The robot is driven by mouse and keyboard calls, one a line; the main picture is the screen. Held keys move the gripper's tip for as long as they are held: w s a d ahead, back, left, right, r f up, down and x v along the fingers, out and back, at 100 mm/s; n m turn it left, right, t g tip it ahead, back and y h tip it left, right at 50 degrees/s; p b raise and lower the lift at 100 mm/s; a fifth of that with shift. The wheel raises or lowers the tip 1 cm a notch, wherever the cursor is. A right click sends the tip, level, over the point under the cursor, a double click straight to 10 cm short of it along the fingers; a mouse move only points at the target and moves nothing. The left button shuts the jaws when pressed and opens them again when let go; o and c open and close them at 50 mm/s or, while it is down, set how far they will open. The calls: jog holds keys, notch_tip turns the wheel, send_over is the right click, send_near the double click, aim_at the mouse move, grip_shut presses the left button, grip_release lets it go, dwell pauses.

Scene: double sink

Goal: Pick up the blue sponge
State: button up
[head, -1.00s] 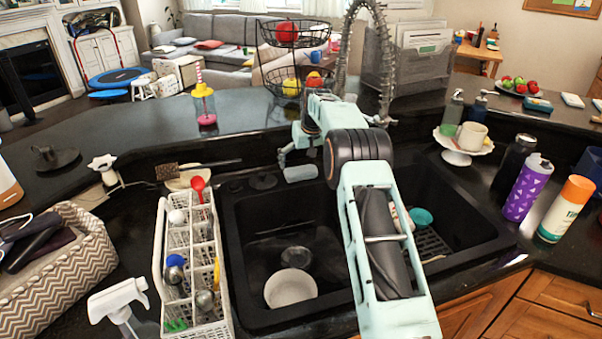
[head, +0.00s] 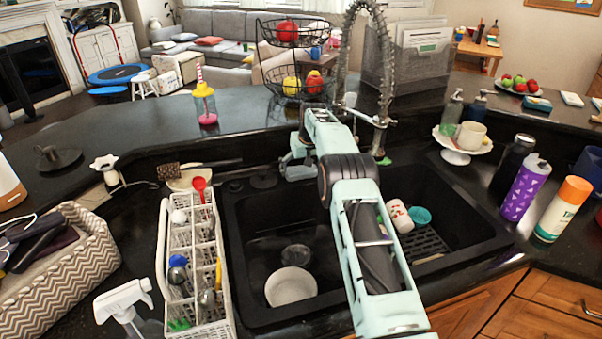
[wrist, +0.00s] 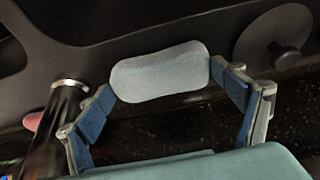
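The sponge (wrist: 160,71) is a pale grey-blue block with rounded ends. In the wrist view it lies lengthwise between my fingertips against the dark sink surface. In the head view the sponge (head: 299,172) shows at the back of the sink, just below my gripper (head: 298,156). In the wrist view my gripper (wrist: 161,82) has its blue-padded fingers spread wide, one at each end of the sponge. The fingertips are at or very near its ends; I cannot tell whether they press on it. My arm hides part of the sink in the head view.
A black double sink (head: 262,222) holds a white bowl (head: 291,286) on the left and cups on the right. The coiled faucet (head: 388,75) rises behind my arm. A white utensil rack (head: 161,264) stands left; a purple bottle (head: 524,190) stands right. A dark round stopper (wrist: 283,52) lies beside the sponge.

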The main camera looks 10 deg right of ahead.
jog(key=c, duration=0.3)
jog(key=shift+c, duration=0.2)
jog(key=shift+r, duration=0.6)
jog(key=s+d+r+b, duration=0.5)
jog(key=s+d+r, duration=0.2)
jog(key=s+r, duration=0.4)
jog(key=shift+s+d+r, duration=0.3)
jog(key=shift+s+r, duration=0.1)
